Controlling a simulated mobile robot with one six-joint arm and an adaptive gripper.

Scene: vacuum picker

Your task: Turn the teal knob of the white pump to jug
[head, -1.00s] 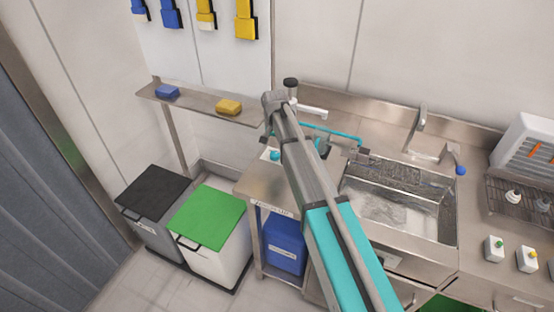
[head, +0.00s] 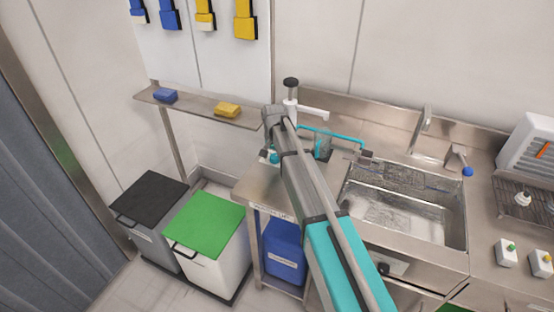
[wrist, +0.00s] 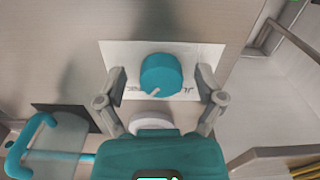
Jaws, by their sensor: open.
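In the wrist view the teal knob (wrist: 162,72) sits on a white label plate (wrist: 206,55). Its pale pointer mark faces the lower left of the picture. Dark lettering lies on the plate on both sides of the knob, partly covered by the fingers and hard to read. My gripper (wrist: 162,84) is open, with one finger on each side of the knob; I cannot tell whether either touches it. In the head view the white pump (head: 312,111) with a black top stands behind my arm, which hides most of the knob area.
A clear jug with a teal handle (wrist: 55,142) stands close by at the lower left in the wrist view. The sink (head: 410,208) lies to the right of my arm. Black (head: 150,194) and green (head: 206,224) lidded bins stand at the left.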

